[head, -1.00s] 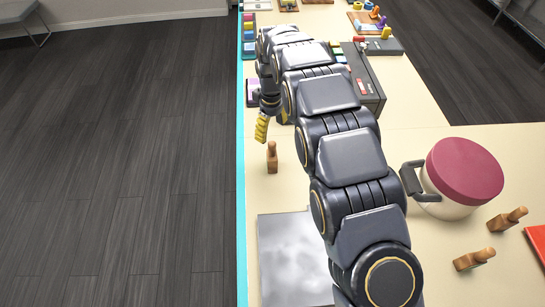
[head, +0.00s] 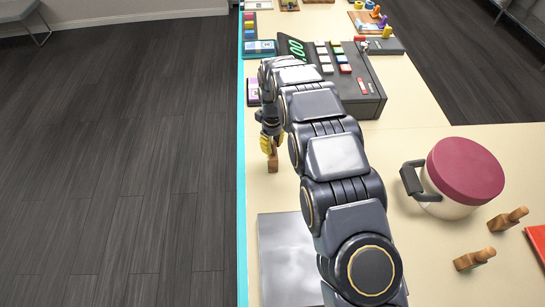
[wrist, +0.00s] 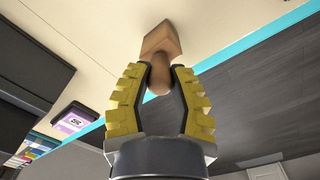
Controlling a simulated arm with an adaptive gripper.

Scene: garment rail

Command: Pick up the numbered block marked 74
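No number 74 is readable in either view. A wooden piece with a rounded knob (head: 273,164) stands on the cream counter near its left edge. In the wrist view its square base and knob (wrist: 158,82) show, with the knob between my fingertips. My gripper (head: 268,143) has yellow ribbed fingers, one on each side of the knob; it fills the middle of the wrist view (wrist: 161,76). The fingers are close to the knob's sides, but I cannot tell whether they press on it. The piece appears to rest on the counter.
Two similar wooden pieces (head: 507,219) (head: 474,259) lie at the right near a red-lidded pot (head: 465,172). A grey plate (head: 285,260) lies in front. A dark register (head: 362,92) and a purple-labelled card (wrist: 72,123) are beyond. The teal counter edge (head: 242,200) is close at left.

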